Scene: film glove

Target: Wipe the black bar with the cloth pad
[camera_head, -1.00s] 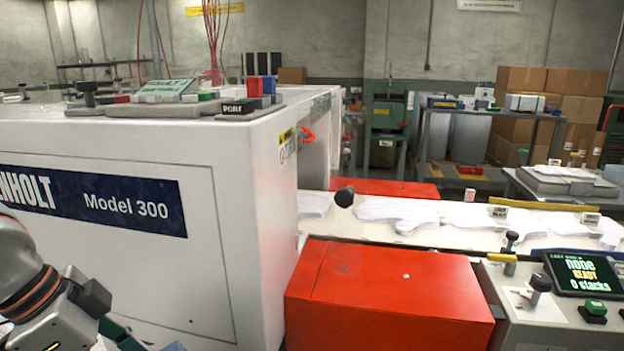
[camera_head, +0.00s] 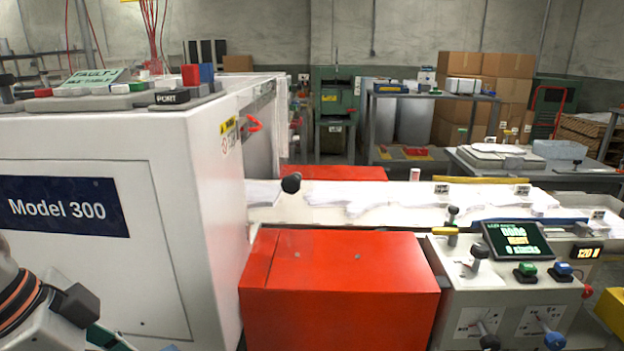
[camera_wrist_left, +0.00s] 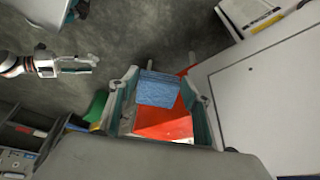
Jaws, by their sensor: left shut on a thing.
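The blue cloth pad (camera_wrist_left: 157,88) is between the fingers of my left gripper (camera_wrist_left: 158,80) in the left wrist view. The gripper is shut on it. In the head view only part of my left gripper (camera_head: 108,338) shows at the bottom left, beside the white machine. A black rounded end (camera_head: 291,183) sticks out past the machine's corner above the red box; I cannot tell whether it is the black bar. My right gripper (camera_wrist_left: 80,64) shows small at the upper left of the wrist view; its opening is unclear.
The white Model 300 machine (camera_head: 95,250) fills the left. A red box (camera_head: 340,290) stands in front of the conveyor (camera_head: 400,198) with white film gloves. A control panel (camera_head: 500,285) with knobs and a screen stands at the right. Tables and cartons (camera_head: 480,95) stand behind.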

